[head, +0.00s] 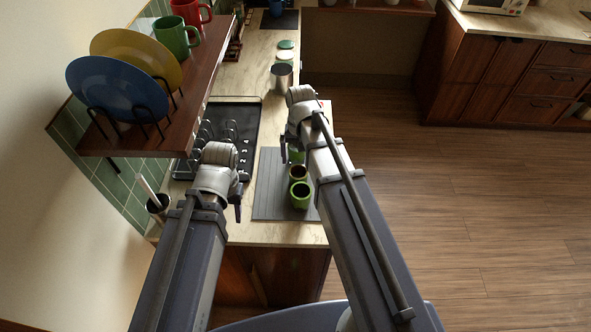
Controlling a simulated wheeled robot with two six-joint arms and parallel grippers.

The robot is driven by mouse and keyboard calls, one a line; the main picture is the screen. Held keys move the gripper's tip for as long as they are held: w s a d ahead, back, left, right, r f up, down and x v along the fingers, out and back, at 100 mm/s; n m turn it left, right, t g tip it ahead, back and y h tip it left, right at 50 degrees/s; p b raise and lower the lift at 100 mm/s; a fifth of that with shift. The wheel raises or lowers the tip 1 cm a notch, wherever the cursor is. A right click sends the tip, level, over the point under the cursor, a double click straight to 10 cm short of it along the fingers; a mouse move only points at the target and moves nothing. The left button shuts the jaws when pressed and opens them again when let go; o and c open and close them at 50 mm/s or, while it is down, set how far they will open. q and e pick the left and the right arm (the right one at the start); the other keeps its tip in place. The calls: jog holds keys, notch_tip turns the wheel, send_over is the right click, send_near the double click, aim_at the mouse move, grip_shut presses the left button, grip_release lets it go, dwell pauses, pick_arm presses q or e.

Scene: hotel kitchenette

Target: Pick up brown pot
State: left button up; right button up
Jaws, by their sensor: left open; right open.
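A small pot with a brown inside (298,173) stands on the grey mat (268,197) on the counter, just behind a green pot (300,196). Its outer side is mostly hidden by the green pot. Another green item (296,156) shows behind it, partly covered by my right arm. My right gripper (285,153) is open and empty, above the mat's far part, up and to the left of the brown pot. My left gripper (238,208) is open and empty, near the mat's left edge, left of the pots.
A black stove (240,117) lies left of the mat. A wall shelf (150,118) with a blue plate (115,88), a yellow plate and mugs juts out at left. A metal canister (281,77) stands farther back. A utensil holder (157,206) stands by the left wall.

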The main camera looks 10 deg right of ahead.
aim_at(298, 173)
pick_arm(q)
jog(key=shift+s, duration=0.15)
pick_arm(e)
jog(key=shift+s, duration=0.15)
notch_tip(298, 173, down, 3)
jog(key=b, duration=0.2)
jog(key=shift+r+b, duration=0.15)
jog(key=shift+b, duration=0.25)
pick_arm(q)
notch_tip(298, 173, down, 2)
jog(key=shift+f, duration=0.25)
notch_tip(298, 173, down, 5)
jog(key=b, duration=0.5)
jog(key=shift+f, duration=0.15)
pick_arm(e)
jog(key=f, duration=0.5)
jog(key=shift+a+f, duration=0.1)
jog(key=shift+a, duration=0.1)
grip_shut()
